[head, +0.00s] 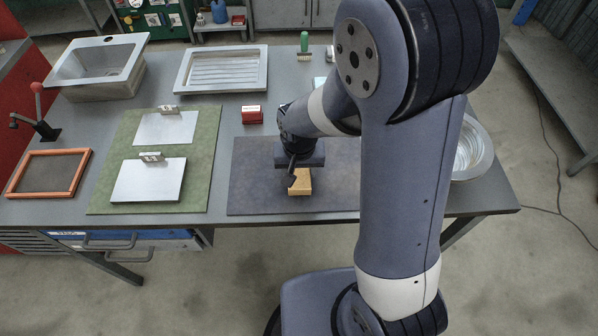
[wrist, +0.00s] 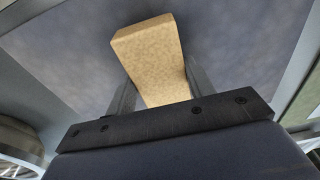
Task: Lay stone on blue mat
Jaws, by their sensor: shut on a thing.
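The stone is a tan rectangular block (head: 301,184), and it fills the middle of the wrist view (wrist: 150,62). My gripper (head: 293,180) is shut on it, with one finger on each side in the wrist view (wrist: 158,88). The blue mat (head: 255,180) is a dark blue-grey sheet on the bench, and its surface lies behind the stone in the wrist view (wrist: 75,55). The stone is over the middle of the mat, near its front half. Whether it touches the mat I cannot tell. My arm hides the mat's right part.
A green mat (head: 103,180) with two metal plates lies to the left. A red box (head: 252,115) sits behind the blue mat. A round metal bowl (head: 470,150) stands at the right. A sink (head: 98,62) and a ribbed tray (head: 222,69) are at the back.

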